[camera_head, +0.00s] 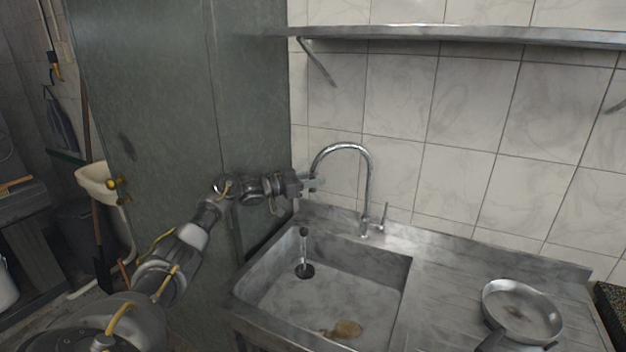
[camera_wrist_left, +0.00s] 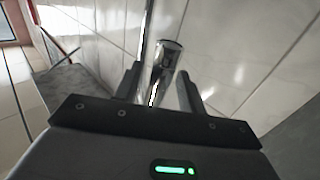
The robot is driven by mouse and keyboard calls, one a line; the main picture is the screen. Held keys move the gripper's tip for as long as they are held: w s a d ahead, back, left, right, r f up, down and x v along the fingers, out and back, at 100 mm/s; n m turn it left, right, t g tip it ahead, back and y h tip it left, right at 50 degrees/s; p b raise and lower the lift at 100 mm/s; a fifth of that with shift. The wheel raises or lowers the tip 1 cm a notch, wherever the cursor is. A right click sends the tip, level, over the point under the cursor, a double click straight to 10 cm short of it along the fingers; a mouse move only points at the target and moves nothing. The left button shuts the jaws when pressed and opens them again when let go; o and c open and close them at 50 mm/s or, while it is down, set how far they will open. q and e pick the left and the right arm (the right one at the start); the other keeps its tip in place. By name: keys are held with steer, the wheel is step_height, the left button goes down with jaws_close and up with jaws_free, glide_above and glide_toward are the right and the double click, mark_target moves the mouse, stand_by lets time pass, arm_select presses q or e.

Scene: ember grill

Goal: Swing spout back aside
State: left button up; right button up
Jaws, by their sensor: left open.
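A chrome gooseneck faucet stands behind the sink, and its curved spout (camera_head: 343,147) arches to the left in the head view. A side lever (camera_head: 384,217) sits at its base. My left gripper (camera_head: 316,184) is at the downturned end of the spout, on its left side. In the left wrist view the chrome spout end (camera_wrist_left: 163,62) shows between the two fingers of my left gripper (camera_wrist_left: 160,88). The fingers are open, with visible room beside the spout. Whether either finger touches it I cannot tell. My right gripper is not in view.
The steel sink basin (camera_head: 335,290) lies below the spout, with a brownish item (camera_head: 346,329) on its floor. A pan (camera_head: 521,311) sits on the counter at right. A green-grey panel (camera_head: 170,120) stands left of the sink. A shelf (camera_head: 470,36) runs above.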

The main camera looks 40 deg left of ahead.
mark_target(312, 167)
arm_select(q)
steer(key=shift+r+b, duration=0.25)
steer(key=shift+b, duration=0.05)
step_height(312, 167, up, 3)
steer(key=shift+s+f+b, duration=0.1)
steer(key=shift+f+b, duration=0.1)
steer(key=shift+b, duration=0.6)
steer(key=s+d+r+b, duration=0.4)
steer(key=s+d+r, duration=0.4)
steer(key=s+r, duration=0.2)
steer(key=shift+s+d, duration=0.2)
steer(key=shift+s, duration=0.3)
